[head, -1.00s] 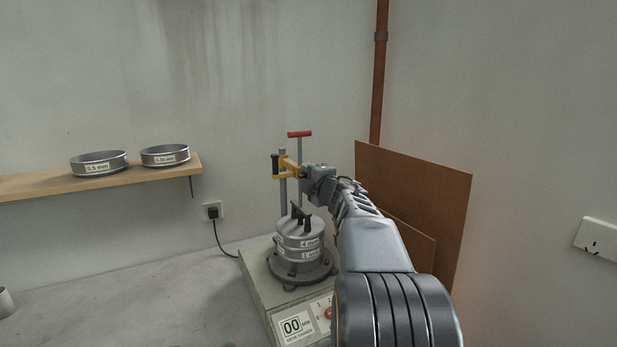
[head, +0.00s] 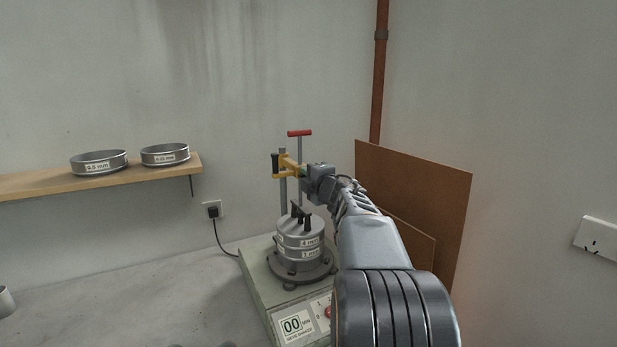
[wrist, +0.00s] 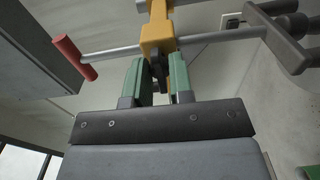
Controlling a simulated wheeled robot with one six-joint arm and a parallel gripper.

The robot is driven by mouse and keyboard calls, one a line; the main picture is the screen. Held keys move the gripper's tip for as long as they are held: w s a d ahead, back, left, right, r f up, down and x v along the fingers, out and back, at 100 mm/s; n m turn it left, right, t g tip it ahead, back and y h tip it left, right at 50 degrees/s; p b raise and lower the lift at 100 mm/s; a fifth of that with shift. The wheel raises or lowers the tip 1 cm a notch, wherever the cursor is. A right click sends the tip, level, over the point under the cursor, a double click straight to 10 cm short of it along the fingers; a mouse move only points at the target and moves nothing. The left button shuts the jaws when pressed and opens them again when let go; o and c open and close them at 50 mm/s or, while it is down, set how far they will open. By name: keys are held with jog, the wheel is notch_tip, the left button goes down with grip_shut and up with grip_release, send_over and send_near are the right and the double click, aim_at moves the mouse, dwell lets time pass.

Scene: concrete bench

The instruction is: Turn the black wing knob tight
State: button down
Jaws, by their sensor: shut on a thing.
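The black wing knob (wrist: 158,70) shows in the wrist view between the green fingers of my gripper (wrist: 161,82), against the yellow clamp block (wrist: 159,38). My gripper is shut on the knob, and the fingers hide part of it. In the head view my gripper (head: 305,172) reaches the yellow clamp (head: 289,166) from the right, and the knob is hidden there. The clamp sits on a grey post (head: 283,190), and a rod with a red T-handle (head: 300,133) runs up past it.
Below stands a sieve stack (head: 300,240) with a black-handled lid, on a shaker base (head: 262,289). A shelf (head: 40,188) with two sieves (head: 98,162) is at the left. Brown boards (head: 440,195) lean on the wall behind my arm.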

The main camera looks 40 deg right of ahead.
jog(key=shift+r, duration=0.1)
jog(key=shift+m+p, duration=7.15)
jog(key=shift+m, duration=1.75)
jog(key=c, duration=1)
grip_release()
